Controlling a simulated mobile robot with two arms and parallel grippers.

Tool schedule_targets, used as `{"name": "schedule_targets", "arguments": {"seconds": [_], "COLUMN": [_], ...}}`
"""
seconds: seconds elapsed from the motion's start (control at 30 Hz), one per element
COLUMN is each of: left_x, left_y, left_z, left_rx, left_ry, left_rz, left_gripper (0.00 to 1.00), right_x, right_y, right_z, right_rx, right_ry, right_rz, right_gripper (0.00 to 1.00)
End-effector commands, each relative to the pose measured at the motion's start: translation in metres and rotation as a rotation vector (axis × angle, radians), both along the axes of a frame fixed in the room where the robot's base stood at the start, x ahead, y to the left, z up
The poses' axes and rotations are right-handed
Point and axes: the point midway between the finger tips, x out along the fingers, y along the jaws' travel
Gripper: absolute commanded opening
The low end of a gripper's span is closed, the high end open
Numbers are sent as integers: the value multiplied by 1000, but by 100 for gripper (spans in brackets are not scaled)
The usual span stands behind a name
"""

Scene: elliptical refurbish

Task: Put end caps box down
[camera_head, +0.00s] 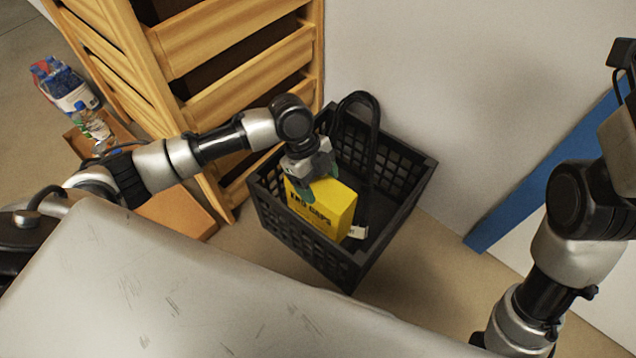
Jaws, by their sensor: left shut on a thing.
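The yellow end caps box (325,207), with dark lettering on its front, is inside the black basket (416,193), in the basket's left part. My left gripper (307,186) reaches in from the left over the basket and is shut on the top left of the box. The box is slightly tilted in the picture. I cannot tell whether its underside touches the basket floor. My right arm shows at the right edge, but its gripper is outside the picture.
The basket's black handle (350,98) stands up at the back. A small white label (357,232) lies beside the box. A wooden drawer rack (235,45) stands behind left. Water bottles (92,121) are at far left. A blue post (545,170) leans at right.

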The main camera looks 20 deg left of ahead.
Motion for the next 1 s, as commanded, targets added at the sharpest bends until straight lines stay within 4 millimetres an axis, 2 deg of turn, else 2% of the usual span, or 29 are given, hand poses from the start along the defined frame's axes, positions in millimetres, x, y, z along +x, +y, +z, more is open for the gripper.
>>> {"name": "schedule_targets", "arguments": {"seconds": [0.2, 0.7, 0.73, 0.87, 1.0], "left_x": [0, 0, 0, 0, 0], "left_y": [0, 0, 0, 0, 0], "left_z": [2, -10, -11, -11, -11], "left_rx": [-2, -1, -1, 0, 0], "left_ry": [-2, -1, 0, 0, 0], "left_rz": [0, -1, 0, 0, 0], "left_gripper": [13, 13, 72, 92, 94], "right_x": [0, 1, 1, 1, 1], "right_y": [0, 0, 0, 0, 0], "right_z": [1, 0, 0, 0, -1], "right_rx": [0, 0, 0, 0, 0], "right_ry": [1, 10, 10, 9, 10], "right_rz": [0, 1, 1, 1, 1], "right_gripper": [43, 43, 43, 43, 43]}}
